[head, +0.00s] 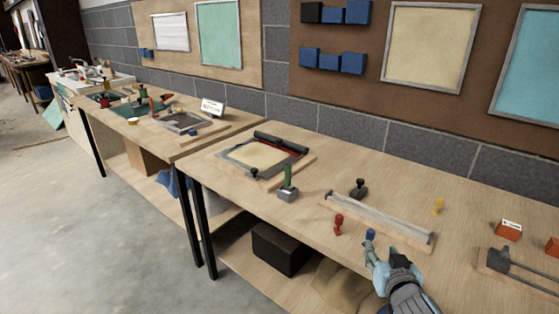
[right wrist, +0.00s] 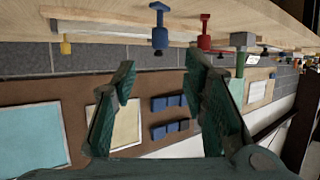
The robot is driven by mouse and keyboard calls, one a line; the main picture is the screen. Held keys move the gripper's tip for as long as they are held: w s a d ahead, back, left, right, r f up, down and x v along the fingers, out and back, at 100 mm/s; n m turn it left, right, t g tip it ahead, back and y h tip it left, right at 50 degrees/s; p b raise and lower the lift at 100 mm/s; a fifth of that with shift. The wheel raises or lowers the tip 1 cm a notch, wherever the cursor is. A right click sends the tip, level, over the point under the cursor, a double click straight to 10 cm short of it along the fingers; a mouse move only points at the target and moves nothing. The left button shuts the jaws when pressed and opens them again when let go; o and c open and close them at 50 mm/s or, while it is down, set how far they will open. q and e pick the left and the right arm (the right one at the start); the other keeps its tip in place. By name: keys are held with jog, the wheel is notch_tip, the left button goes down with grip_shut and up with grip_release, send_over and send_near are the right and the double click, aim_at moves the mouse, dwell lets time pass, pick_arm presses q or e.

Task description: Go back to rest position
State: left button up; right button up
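My right gripper (head: 374,258) is at the front edge of the near workbench (head: 470,215). In the right wrist view my right gripper (right wrist: 160,72) has its two green fingers spread wide, with nothing between them. A small blue knobbed piece (head: 370,235) stands on the bench just past the fingertips. In the right wrist view, which looks upside down, the blue piece (right wrist: 159,32) shows beyond the gap between the fingers, apart from them. My left gripper is not in view.
A red knobbed piece (head: 339,223), a long wooden tray (head: 385,218), a green-handled block (head: 287,187) and a yellow piece (head: 438,206) stand near. A grey-handled tool (head: 498,258) and a red box (head: 509,229) are at right. Open floor (head: 90,240) lies at left.

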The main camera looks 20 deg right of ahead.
jog(key=s+a+f+n+g+y, duration=0.2)
jog(key=s+a+f+g, duration=0.1)
jog(key=s+a+f, duration=0.4)
jog(key=s+a+f+n+g+y, duration=0.1)
jog(key=s+a+f+n+g, duration=0.2)
jog(key=s, duration=0.7)
jog(key=s+a+f+g+y, duration=0.2)
jog(key=s+a+f+g, duration=0.15)
jog(key=s+f, duration=0.4)
notch_tip(320, 180, down, 17)
jog(key=d, duration=0.2)
jog(key=s+f+g, duration=0.2)
jog(key=s+f, duration=1.2)
jog(key=s, duration=0.1)
jog(key=shift+d+f, duration=0.25)
jog(key=shift+d, duration=0.1)
